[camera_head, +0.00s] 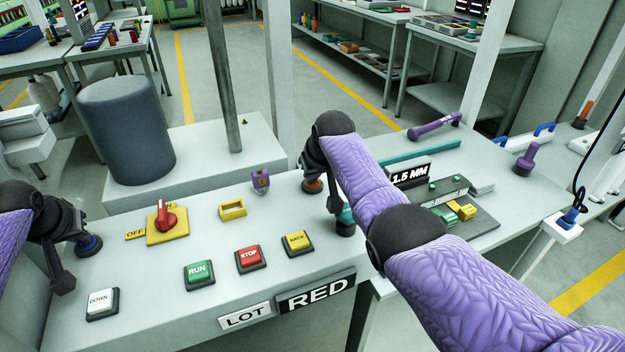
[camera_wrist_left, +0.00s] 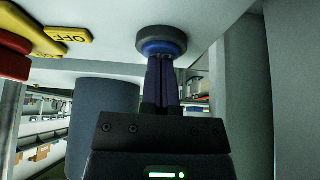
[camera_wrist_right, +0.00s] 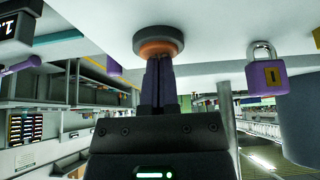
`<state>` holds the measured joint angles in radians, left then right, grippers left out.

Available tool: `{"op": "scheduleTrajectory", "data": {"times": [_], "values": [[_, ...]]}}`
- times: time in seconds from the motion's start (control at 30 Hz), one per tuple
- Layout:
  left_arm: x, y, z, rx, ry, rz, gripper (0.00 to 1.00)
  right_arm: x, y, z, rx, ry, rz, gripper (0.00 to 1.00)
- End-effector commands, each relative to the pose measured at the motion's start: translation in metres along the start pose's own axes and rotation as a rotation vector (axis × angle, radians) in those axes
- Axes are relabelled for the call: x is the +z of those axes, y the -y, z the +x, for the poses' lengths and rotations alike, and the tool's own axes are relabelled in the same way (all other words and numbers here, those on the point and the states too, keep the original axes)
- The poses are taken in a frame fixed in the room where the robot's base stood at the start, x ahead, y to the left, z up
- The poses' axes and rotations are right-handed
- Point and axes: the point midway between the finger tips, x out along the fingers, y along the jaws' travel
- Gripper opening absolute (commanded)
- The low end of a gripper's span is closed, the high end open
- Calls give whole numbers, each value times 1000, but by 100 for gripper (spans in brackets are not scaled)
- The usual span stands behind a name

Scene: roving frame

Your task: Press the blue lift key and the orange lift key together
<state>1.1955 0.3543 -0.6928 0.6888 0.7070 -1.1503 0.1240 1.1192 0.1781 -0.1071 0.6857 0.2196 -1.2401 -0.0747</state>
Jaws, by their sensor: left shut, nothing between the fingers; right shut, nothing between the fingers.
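The blue lift key (camera_head: 91,247) is a round dark-rimmed button at the left of the grey panel. My left gripper (camera_head: 78,236) is shut and empty, its fingertips at the blue face. In the left wrist view the tips meet the blue key (camera_wrist_left: 162,45). The orange lift key (camera_head: 312,186) is a similar button near the panel's back, right of centre. My right gripper (camera_head: 311,176) is shut and empty, its tips at the orange face. In the right wrist view the tips meet the orange key (camera_wrist_right: 158,45). I cannot tell whether either key is pushed down.
A red rotary switch (camera_head: 166,217), a purple padlock (camera_head: 261,181) and a yellow block (camera_head: 232,209) lie between the grippers. DOWN (camera_head: 101,302), RUN (camera_head: 199,273), STOP (camera_head: 250,258) and BACK (camera_head: 296,242) buttons line the front. A grey post (camera_head: 222,80) stands behind.

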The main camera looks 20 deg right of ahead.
Motion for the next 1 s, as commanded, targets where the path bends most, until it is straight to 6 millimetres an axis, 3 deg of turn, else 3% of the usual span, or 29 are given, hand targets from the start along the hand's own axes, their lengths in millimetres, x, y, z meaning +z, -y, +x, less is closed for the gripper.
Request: {"op": "scheduleTrajectory", "data": {"times": [0.53,1.0], "values": [[1,0,1,0,2,0,0,1,0,0,0,5,0,0],[1,0,0,0,1,0,0,-20,0,-36,0,-1,1,0]]}}
